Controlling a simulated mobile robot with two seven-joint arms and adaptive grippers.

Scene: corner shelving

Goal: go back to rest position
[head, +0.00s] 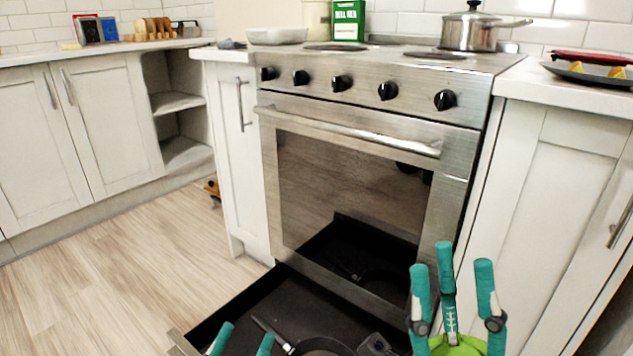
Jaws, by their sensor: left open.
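My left gripper (243,339) is at the bottom edge, over the left front of the open drawer. Only the tips of its teal fingers show, and they are apart. My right gripper (452,285) is at the lower right, in front of the oven's right side. Its teal fingers point up and stand apart, with nothing between the tips. A bright green rounded part (457,346) shows at their base; I cannot tell whether it belongs to the gripper. The rest of both arms is out of view.
A dark drawer (232,318) is pulled out below the oven (350,190), with a black pan (322,346) inside, cut off below. A steel pot (470,33) stands on the stove. A cabinet (545,190) closes off the right. The wooden floor at left (110,270) is mostly clear.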

